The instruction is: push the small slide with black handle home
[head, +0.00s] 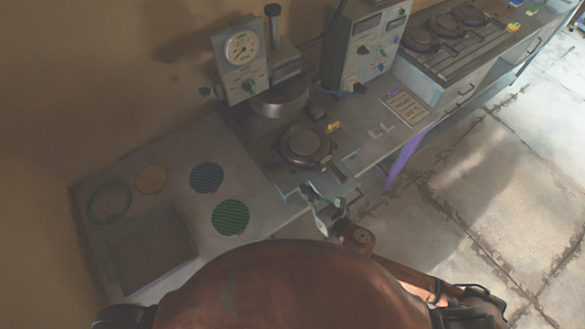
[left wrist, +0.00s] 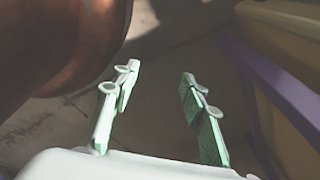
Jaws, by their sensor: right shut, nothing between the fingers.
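The press has a round dark die (head: 305,146) on its bed, below the ram (head: 280,98). A small slide (head: 334,170) shows at the front right of the die, sticking out toward the bench's front edge. Its black handle is too small and dark to make out for certain. My right gripper (head: 318,194) is shut and empty just in front of the press bed, close to the slide. I cannot tell whether it touches it. My left gripper (left wrist: 155,105) is open and empty in the left wrist view, over the floor; it is out of sight in the head view.
A gauge box (head: 242,62) and a control box (head: 362,48) stand behind. Several round discs, one of them green (head: 230,217), and a shallow tray (head: 152,248) lie on the left of the bench. A purple leg (head: 405,158) stands at the bench's front.

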